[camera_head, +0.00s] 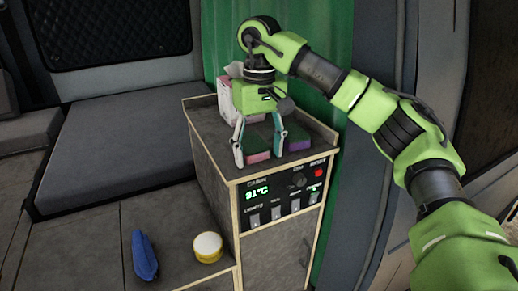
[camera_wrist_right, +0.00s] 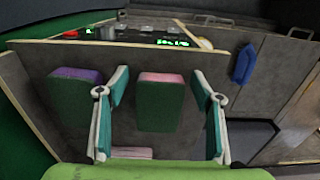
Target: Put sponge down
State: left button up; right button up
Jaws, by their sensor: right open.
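A pink-and-green sponge (camera_head: 258,158) rests on the cabinet top (camera_head: 204,122) near its front edge. In the right wrist view this sponge (camera_wrist_right: 166,105) lies between the fingers, with a visible gap on each side. My right gripper (camera_head: 259,152) points down over it, open, one finger on either side; its fingers also show in the wrist view (camera_wrist_right: 160,82). A purple-and-green sponge (camera_head: 297,139) lies to the right on the same top; in the wrist view it (camera_wrist_right: 76,98) is left of the fingers. My left gripper is not in view.
A pink-and-white box (camera_head: 226,103) stands behind the gripper on the cabinet. The cabinet front has a control panel (camera_head: 284,194) reading 31°C. A blue object (camera_head: 144,255) and a round yellow-and-white tub (camera_head: 208,246) are on the lower surface at left. A green curtain (camera_head: 330,50) hangs behind.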

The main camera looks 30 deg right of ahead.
jog(key=shift+r, duration=0.65)
notch_tip(320, 180, up, 11)
jog(key=shift+r, duration=0.15)
